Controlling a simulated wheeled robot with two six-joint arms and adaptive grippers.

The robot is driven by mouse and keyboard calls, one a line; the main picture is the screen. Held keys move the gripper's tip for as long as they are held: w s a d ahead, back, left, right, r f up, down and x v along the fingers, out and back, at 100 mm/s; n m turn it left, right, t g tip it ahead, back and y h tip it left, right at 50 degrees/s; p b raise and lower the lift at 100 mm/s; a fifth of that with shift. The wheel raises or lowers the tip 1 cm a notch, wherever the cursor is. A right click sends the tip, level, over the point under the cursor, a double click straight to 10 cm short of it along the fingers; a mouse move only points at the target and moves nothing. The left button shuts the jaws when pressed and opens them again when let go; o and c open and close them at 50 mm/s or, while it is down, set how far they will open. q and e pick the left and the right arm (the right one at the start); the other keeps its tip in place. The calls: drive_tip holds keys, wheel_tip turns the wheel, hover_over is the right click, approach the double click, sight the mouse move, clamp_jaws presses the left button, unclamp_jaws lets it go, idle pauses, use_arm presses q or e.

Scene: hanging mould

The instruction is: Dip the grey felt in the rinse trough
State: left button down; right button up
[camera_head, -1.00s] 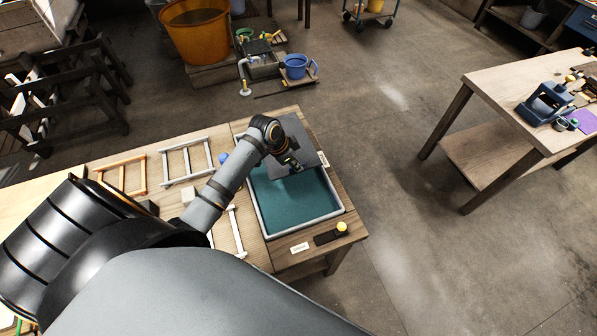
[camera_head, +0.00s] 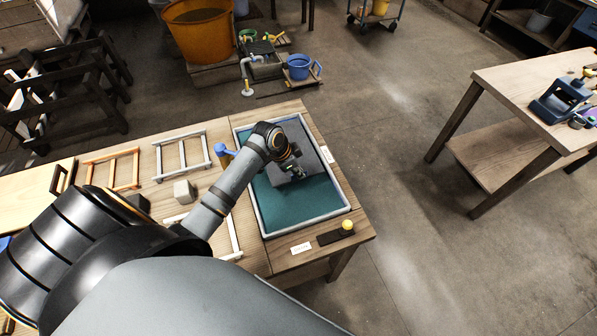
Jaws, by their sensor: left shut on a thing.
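The rinse trough (camera_head: 266,233) is a pale-rimmed rectangular tray of teal liquid (camera_head: 302,201) on the wooden bench. The grey felt (camera_head: 309,149) is a dark grey square over the far part of the trough, inside its rim as seen from above. My left gripper (camera_head: 293,174) is over the trough, shut on the felt's near edge. My wrist hides part of the felt's left side. I cannot tell whether the felt touches the liquid. My right gripper is not in view.
Wooden frames (camera_head: 183,155), a pale block (camera_head: 184,191) and a blue-topped tool (camera_head: 224,153) lie left of the trough. A dark strip with a yellow knob (camera_head: 347,225) and a white label (camera_head: 301,248) lie in front. Another table (camera_head: 505,82) stands right across open floor.

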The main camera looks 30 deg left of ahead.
use_arm(q)
drive_tip(key=shift+f+b, duration=2)
drive_tip(key=shift+f, duration=2.5)
drive_tip(key=shift+w+a+b, duration=0.45)
drive_tip(key=shift+w+a, duration=0.6)
drive_tip(key=shift+a, duration=0.15)
drive_tip(key=shift+s+d+r, duration=0.1)
drive_tip(key=shift+s+d, duration=0.05)
drive_tip(key=shift+s+d+p, duration=0.3)
drive_tip(key=shift+d+p, duration=0.1)
drive_tip(key=shift+p, duration=0.2)
drive_tip(key=shift+s+d+p, duration=0.55)
drive_tip(key=shift+s+d, duration=0.05)
drive_tip(key=shift+d, duration=0.05)
drive_tip(key=shift+w+a, duration=0.1)
